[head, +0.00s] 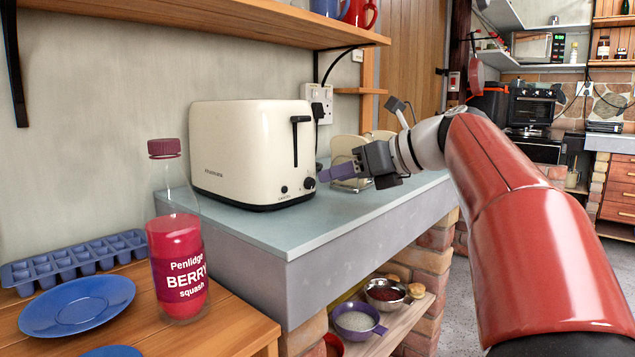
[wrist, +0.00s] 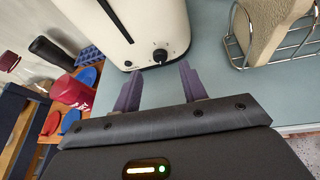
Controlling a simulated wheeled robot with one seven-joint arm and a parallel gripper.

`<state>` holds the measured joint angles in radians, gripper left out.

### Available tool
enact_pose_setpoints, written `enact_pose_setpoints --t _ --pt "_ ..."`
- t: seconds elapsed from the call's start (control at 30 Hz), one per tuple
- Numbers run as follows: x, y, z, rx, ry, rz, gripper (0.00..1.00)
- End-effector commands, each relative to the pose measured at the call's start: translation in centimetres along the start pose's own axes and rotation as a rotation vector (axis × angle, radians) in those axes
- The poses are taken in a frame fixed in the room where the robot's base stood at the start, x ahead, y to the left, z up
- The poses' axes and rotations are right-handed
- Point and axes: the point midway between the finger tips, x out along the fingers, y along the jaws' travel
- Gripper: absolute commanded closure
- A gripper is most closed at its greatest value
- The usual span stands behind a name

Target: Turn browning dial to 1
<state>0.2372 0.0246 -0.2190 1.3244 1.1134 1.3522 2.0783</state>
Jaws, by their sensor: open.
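A cream toaster (head: 245,150) stands on the grey-blue worktop, its black lever slot and controls on the end facing right. The dark browning dial (head: 309,184) sits low on that end, beside a small cancel button (head: 284,189). In the wrist view the dial (wrist: 160,56) is a black knob just beyond the fingertips, between their lines. The number it points at is too small to read. My gripper (head: 325,173) has purple fingers close to the dial. In the wrist view my gripper (wrist: 158,82) is open and empty, with the fingers apart from the dial.
A wire toast rack (wrist: 275,45) with bread stands right of the toaster, close to my gripper. A berry squash bottle (head: 178,240), blue plate (head: 77,305) and ice tray (head: 75,262) are on the wooden table at left. The worktop's front (head: 300,235) is clear.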

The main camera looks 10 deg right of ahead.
Motion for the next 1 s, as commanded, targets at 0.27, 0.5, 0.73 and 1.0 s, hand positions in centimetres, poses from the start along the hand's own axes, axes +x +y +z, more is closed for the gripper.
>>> enact_pose_setpoints --t 0.27,0.5,0.73,1.0 --pt "3.9 0.0 -0.1 -0.001 0.002 0.0 0.58" --pt "4.6 0.0 0.0 -0.001 0.001 -0.001 0.58" --pt "4.5 0.0 0.0 -0.001 0.001 -0.001 0.71" --pt "4.5 0.0 0.0 -0.002 0.001 -0.001 1.0"
